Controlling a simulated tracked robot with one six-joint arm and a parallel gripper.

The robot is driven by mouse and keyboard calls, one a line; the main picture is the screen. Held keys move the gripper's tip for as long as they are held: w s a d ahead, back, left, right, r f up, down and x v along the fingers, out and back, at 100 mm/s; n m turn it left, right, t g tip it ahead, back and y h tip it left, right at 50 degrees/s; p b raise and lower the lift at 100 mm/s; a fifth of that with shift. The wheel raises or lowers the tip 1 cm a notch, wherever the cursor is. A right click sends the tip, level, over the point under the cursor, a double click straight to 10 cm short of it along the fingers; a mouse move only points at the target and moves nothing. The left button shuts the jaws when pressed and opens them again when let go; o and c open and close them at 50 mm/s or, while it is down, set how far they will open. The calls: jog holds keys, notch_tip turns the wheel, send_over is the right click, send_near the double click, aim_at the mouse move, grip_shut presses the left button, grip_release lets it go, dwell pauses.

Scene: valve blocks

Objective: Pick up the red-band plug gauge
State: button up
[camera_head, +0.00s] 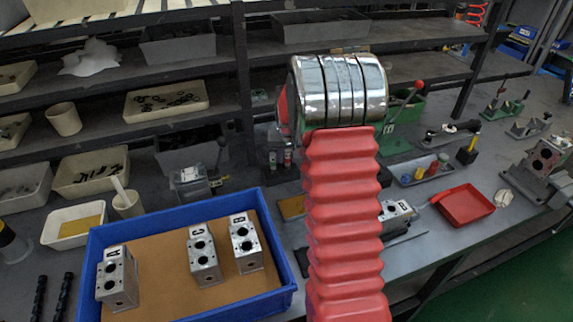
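I cannot make out a red-band plug gauge for certain. A small grey tray (403,181) right of my arm holds little pieces with blue, red and yellow on them, too small to identify. Two small upright items (287,158) with coloured parts stand just left of my arm, partly hidden. My arm, with its red ribbed sleeve and shiny metal joint, rises through the middle of the view. My gripper does not show.
A blue crate (98,247) at the front left holds metal valve blocks, one marked C (203,258). A red tray (466,204) lies at the right. Green clamps (505,103) stand further back. Shelves with bins (167,102) line the back. Some bare bench shows between them.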

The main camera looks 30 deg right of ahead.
jog(key=shift+c, duration=0.6)
grip_shut()
jog(key=shift+r, duration=0.1)
notch_tip(320, 180, up, 10)
jog(key=shift+f, duration=0.25)
jog(key=shift+r, duration=0.2)
jog(key=shift+s, duration=0.1)
